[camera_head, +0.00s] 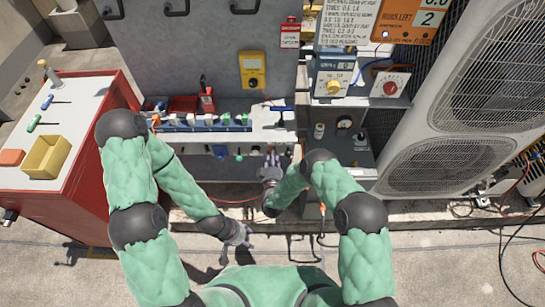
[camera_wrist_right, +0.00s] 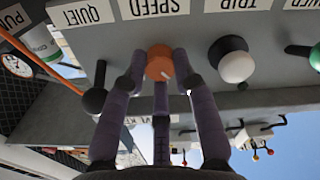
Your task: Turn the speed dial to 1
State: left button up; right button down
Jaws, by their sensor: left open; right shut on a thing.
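The speed dial (camera_wrist_right: 158,62) is an orange round knob below the SPEED label (camera_wrist_right: 157,8) in the right wrist view. A pale mark shows at its lower right edge; no scale numbers are readable there. My right gripper (camera_wrist_right: 160,70) is shut on the dial, its purple-grey fingers around it. In the head view my right gripper (camera_head: 271,160) is at the front edge of the grey bench, and the dial cannot be made out. My left gripper (camera_head: 241,236) is open and empty, low over the floor in front of the bench.
A red cabinet (camera_head: 85,165) stands left, condenser units (camera_head: 440,165) right. An orange sign (camera_head: 405,20) reads "RUNS LEFT 2".

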jog(key=shift+r+n, duration=0.15)
jog(key=shift+n, duration=0.45)
jog(key=c, duration=1)
grip_release()
jog(key=shift+a, duration=0.1)
jog(key=s, duration=1.2)
